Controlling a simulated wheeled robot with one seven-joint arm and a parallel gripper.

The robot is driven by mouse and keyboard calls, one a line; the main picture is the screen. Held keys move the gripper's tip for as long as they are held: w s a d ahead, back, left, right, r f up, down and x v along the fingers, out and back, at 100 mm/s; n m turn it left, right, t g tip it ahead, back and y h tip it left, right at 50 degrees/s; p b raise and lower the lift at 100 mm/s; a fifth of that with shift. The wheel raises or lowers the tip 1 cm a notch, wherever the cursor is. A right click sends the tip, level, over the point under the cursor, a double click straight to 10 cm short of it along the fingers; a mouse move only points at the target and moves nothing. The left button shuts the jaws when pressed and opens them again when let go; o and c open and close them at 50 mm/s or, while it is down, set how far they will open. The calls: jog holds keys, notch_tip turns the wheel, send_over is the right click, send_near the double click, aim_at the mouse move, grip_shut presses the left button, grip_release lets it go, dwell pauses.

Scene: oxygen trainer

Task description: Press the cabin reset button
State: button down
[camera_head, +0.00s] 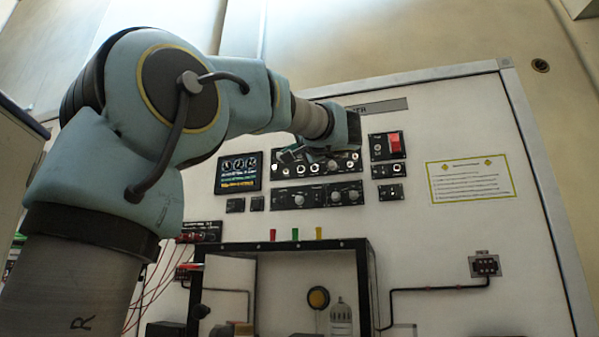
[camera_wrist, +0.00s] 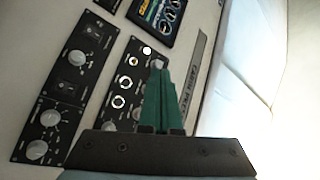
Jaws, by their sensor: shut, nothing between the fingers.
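The upper black control panel (camera_head: 343,164) carries a row of round buttons on the white wall panel. I cannot read which button is the cabin reset. In the wrist view the same panel (camera_wrist: 127,72) shows several round white-ringed buttons, with a bright white one (camera_wrist: 147,50) at its far end. My gripper (camera_head: 286,156) is in front of the upper panel's left part. In the wrist view its green fingers (camera_wrist: 158,66) are shut and empty, with the tips beside the bright button. I cannot tell whether they touch the panel. The fingers hide part of the panel.
A lower knob panel (camera_head: 320,195) sits below. A display with gauges (camera_head: 239,173) is to the left, and a red switch (camera_head: 395,144) to the right. A dark open-fronted box frame (camera_head: 366,290) stands below with coloured pegs above it. A yellow notice (camera_head: 470,180) is at right.

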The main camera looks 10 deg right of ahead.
aim_at(301, 169)
jog(key=shift+w, duration=0.1)
jog(key=shift+w+d+p, duration=0.7)
jog(key=shift+w+p, duration=0.3)
jog(key=shift+w, duration=0.25)
jog(key=shift+w+d+p, duration=0.7)
jog(key=shift+w+p, duration=0.25)
jog(key=shift+w, duration=0.3)
jog(key=shift+w+d+p, duration=0.7)
jog(key=shift+w+p, duration=0.3)
jog(key=shift+w, duration=0.25)
jog(key=shift+w+d, duration=0.1)
jog(key=shift+w, duration=0.05)
jog(key=shift+w+d, duration=0.15)
jog(key=shift+w, duration=0.1)
